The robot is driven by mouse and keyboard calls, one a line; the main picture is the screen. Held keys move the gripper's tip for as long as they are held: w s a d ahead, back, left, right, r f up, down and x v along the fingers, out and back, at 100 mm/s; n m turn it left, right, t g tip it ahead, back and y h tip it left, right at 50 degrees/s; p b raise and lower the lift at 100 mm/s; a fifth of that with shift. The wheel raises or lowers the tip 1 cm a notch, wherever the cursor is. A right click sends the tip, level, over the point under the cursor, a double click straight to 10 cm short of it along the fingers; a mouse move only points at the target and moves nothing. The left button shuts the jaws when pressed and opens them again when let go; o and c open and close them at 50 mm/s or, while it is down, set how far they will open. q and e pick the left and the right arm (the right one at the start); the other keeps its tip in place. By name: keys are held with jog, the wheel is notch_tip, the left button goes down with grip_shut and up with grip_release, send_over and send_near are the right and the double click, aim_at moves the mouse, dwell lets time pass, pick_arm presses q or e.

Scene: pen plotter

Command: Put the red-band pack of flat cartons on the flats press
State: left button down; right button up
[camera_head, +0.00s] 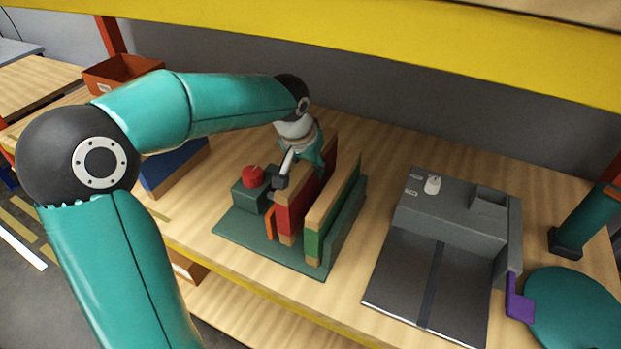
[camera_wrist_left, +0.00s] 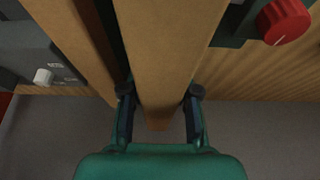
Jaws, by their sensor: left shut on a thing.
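The red-band pack of flat cartons (camera_head: 297,203) stands on edge in a green holder (camera_head: 232,233) in the head view. My left gripper (camera_head: 292,172) is at the pack's far end. In the left wrist view, the gripper's fingers (camera_wrist_left: 158,108) are shut on the two sides of the brown pack (camera_wrist_left: 168,50). Whether its base is clear of the holder cannot be told. The green-band pack (camera_head: 315,238) stands beside it, to the right. No label names the flats press; I cannot tell which fixture it is. My right gripper is not in view.
A red knob (camera_head: 253,176) sits on the holder's block, left of the pack. A grey machine (camera_head: 445,225) with a flat bed, white knob and purple handle (camera_head: 518,300) stands to the right. A blue-sided box (camera_head: 175,168) and an orange bin (camera_head: 122,72) are at the left.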

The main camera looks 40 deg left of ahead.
pick_arm(q)
jog(key=shift+f, duration=1.7)
jog(key=shift+s, duration=0.1)
jog(key=c, duration=0.8)
grip_release()
jog(key=shift+c, duration=0.2)
jog(key=shift+r, duration=0.1)
jog(key=v, duration=1.2)
